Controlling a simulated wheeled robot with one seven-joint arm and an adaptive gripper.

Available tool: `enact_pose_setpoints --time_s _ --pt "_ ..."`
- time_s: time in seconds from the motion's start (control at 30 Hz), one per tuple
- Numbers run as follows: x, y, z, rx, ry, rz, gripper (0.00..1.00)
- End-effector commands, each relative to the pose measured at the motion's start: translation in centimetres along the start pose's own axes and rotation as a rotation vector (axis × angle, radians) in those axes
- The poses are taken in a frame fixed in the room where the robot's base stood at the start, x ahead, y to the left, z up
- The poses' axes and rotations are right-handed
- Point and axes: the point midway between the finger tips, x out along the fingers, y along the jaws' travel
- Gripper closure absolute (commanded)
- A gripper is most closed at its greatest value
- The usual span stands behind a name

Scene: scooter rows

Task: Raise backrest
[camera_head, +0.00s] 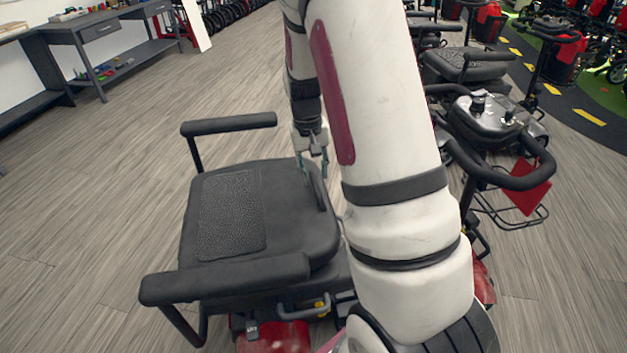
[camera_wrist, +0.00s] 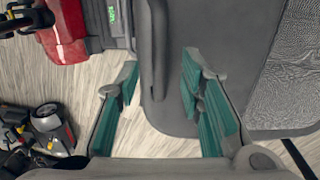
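The dark grey backrest (camera_head: 285,215) lies folded flat over the scooter's seat, between two black armrests. It fills the middle and right of the wrist view (camera_wrist: 225,40), with a textured panel on it. A dark bar-like handle (camera_head: 318,188) runs along its edge nearest my arm, and the handle also shows in the wrist view (camera_wrist: 153,60). My gripper (camera_head: 314,158) is above this edge. In the wrist view its teal fingers (camera_wrist: 160,85) are spread apart, one on each side of the handle. No clear contact shows. My forearm hides part of the scooter's right side in the head view.
The armrests (camera_head: 228,124) and (camera_head: 225,278) stick out on both sides of the seat. The scooter's tiller and black handlebar (camera_head: 500,165) stand at the right. More scooters (camera_head: 470,65) are behind. Open wood floor (camera_head: 90,190) lies left, with a grey workbench (camera_head: 110,45) beyond.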

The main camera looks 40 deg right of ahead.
Motion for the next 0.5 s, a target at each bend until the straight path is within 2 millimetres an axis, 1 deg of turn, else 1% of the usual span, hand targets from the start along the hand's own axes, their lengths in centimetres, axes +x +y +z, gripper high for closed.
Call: enact_pose_setpoints --time_s 0.03,0.2,0.3,0.5 --pt "0.9 0.0 0.0 0.0 -0.003 0.0 0.65" --pt "2.4 0.0 0.0 -0.002 -0.001 0.0 0.65" --pt "2.8 0.0 0.0 -0.002 0.0 0.0 0.65" --pt "2.9 0.0 0.0 -0.002 0.001 0.0 0.65"
